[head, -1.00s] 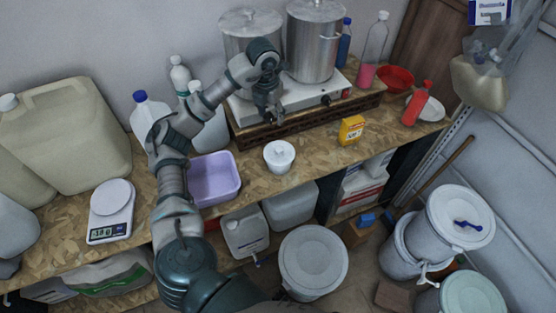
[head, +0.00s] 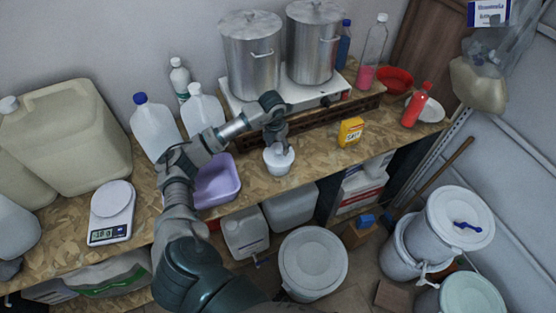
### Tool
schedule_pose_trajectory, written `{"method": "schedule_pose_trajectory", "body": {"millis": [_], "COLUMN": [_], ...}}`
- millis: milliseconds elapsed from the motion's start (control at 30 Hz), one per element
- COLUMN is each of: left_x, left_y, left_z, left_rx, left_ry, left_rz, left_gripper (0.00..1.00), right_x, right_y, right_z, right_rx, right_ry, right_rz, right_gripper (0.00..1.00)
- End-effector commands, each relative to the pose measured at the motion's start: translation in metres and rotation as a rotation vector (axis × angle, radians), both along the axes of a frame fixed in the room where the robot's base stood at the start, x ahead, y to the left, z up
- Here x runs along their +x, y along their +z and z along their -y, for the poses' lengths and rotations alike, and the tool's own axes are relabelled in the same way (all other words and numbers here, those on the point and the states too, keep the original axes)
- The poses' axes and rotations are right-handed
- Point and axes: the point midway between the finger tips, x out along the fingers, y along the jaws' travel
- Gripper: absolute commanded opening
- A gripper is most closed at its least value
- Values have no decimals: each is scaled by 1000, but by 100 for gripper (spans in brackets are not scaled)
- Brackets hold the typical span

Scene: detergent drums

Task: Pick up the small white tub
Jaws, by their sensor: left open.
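The small white tub (head: 278,164) stands on the chipboard bench (head: 318,165), near its front edge in the middle of the head view. My left gripper (head: 279,149) points down right over the tub, with its open fingers at the tub's lid. The gripper hides most of the lid. I cannot tell whether the fingers touch the tub. My right gripper is not in view.
A lilac basin (head: 218,185) stands left of the tub, partly behind my left arm. A yellow box (head: 350,131) is to the right. Two steel pots (head: 251,55) stand on a hotplate (head: 310,98) behind. A kitchen scale (head: 111,212) is at left.

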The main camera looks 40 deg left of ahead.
Motion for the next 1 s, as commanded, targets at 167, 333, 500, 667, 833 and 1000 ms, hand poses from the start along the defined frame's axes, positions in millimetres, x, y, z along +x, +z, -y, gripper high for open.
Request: {"method": "schedule_pose_trajectory", "body": {"millis": [167,333,500,667,833,1000], "left_x": [1,1,1,1,1,1], "left_y": [-9,-9,-9,-9,-10,-7], "left_z": [2,2,1,0,0,0], "left_rx": [2,2,1,0,0,1], "left_ry": [-1,-1,-1,0,0,0], "left_rz": [1,1,1,0,0,1], "left_gripper": [59,54,11,0,0,0], "right_x": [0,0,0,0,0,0], "right_y": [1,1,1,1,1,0], "right_z": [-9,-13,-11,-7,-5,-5], "right_rx": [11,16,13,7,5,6], "right_ry": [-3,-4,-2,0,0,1], "right_rz": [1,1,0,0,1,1], "right_gripper": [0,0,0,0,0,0]}}
